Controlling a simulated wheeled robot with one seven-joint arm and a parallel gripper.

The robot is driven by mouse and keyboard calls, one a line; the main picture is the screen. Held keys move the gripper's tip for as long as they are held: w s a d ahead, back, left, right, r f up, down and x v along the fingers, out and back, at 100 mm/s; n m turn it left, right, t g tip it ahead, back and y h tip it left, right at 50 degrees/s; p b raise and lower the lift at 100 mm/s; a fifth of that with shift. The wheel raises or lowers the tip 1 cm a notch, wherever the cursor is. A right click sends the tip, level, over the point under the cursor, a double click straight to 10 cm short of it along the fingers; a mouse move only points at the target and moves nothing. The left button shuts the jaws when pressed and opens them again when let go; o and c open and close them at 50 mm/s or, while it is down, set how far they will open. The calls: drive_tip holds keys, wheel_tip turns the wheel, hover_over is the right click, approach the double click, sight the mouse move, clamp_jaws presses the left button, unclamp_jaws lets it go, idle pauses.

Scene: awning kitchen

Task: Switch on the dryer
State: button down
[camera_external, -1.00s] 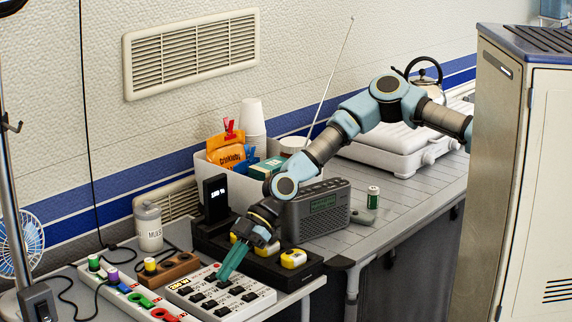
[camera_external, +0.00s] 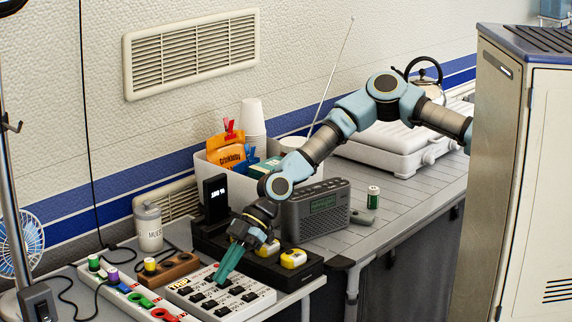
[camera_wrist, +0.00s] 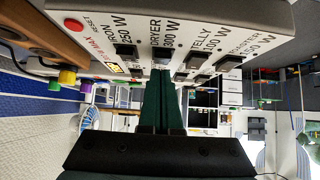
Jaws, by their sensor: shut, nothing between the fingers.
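A white switch panel (camera_external: 242,303) with rows of black switches lies on the low table at the front. The wrist view shows the panel's labels, among them iron, dryer, telly and toaster. The dryer switch (camera_wrist: 162,54) sits under the dryer label, between the iron switch (camera_wrist: 126,50) and the telly switch (camera_wrist: 191,62). My gripper (camera_external: 220,283) is shut and empty, pointing down at the panel. In the wrist view its green fingertips (camera_wrist: 161,72) are at the dryer switch; I cannot tell whether they touch it.
A dark tray with yellow-and-white items (camera_external: 293,258) and a grey radio (camera_external: 318,209) stand behind, close to my arm.

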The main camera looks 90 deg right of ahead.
drive_tip(key=shift+w+a+r, duration=0.1)
drive_tip(key=shift+w+a, duration=0.1)
drive_tip(key=shift+r, duration=0.5)
drive_tip(key=r, duration=0.1)
drive_tip(key=r+p, duration=0.1)
drive_tip(key=r, duration=0.1)
drive_tip(key=shift+w+a, duration=0.15)
drive_tip(key=shift+w, duration=0.05)
drive_tip(key=w+a+r+b+v, duration=0.1)
drive_tip(key=b+v, duration=0.2)
drive_tip(key=v, duration=0.6)
drive_tip(key=shift+s+d+r, duration=0.25)
drive_tip(key=shift+s+r, duration=0.05)
drive_tip(key=shift+r, duration=0.25)
